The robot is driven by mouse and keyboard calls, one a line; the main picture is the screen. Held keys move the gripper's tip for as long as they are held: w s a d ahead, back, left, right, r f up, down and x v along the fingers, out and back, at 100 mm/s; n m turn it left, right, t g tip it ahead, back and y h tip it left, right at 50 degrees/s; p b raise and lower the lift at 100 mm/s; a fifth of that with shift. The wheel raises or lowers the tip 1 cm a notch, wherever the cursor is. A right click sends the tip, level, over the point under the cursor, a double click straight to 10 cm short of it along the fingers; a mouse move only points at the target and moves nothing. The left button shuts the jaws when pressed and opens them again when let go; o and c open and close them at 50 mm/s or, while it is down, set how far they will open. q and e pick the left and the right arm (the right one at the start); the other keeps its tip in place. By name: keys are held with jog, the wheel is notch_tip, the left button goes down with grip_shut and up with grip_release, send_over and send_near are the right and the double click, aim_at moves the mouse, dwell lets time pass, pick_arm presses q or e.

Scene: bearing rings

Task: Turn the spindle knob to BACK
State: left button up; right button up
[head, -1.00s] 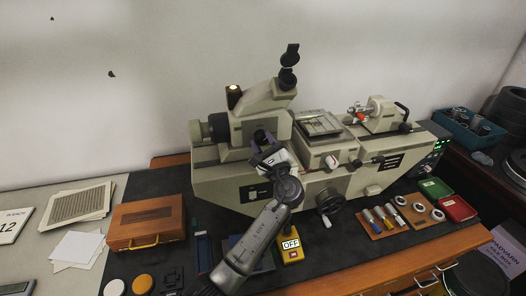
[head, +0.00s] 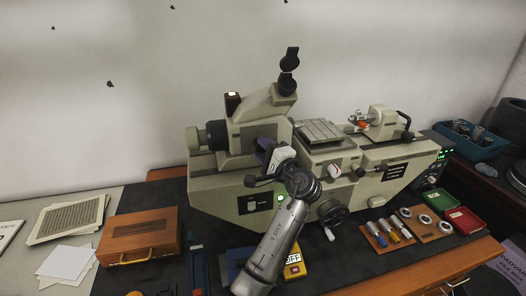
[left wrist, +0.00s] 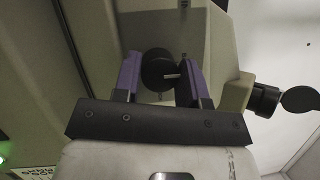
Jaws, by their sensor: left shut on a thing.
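The spindle knob (left wrist: 158,70) is a round black knob on the grey-beige measuring machine (head: 228,187). It sits between the purple fingers of my left gripper (left wrist: 161,78) in the left wrist view, with a short white mark on its face lying nearly level. My left gripper (head: 265,148) is shut on the knob, at the machine's upper front below the eyepiece head. In the head view the knob is hidden by the gripper. No BACK label can be read. My right gripper is not in view.
The eyepiece (head: 287,84) rises above the gripper. A handwheel (head: 332,213) projects from the machine's front. A yellow box marked OFF (head: 293,266) stands near my left arm.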

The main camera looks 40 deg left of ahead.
pick_arm(q)
jog(key=shift+n, duration=0.3)
dwell(0.4)
jog(key=o, duration=0.9)
jog(key=shift+f, duration=0.1)
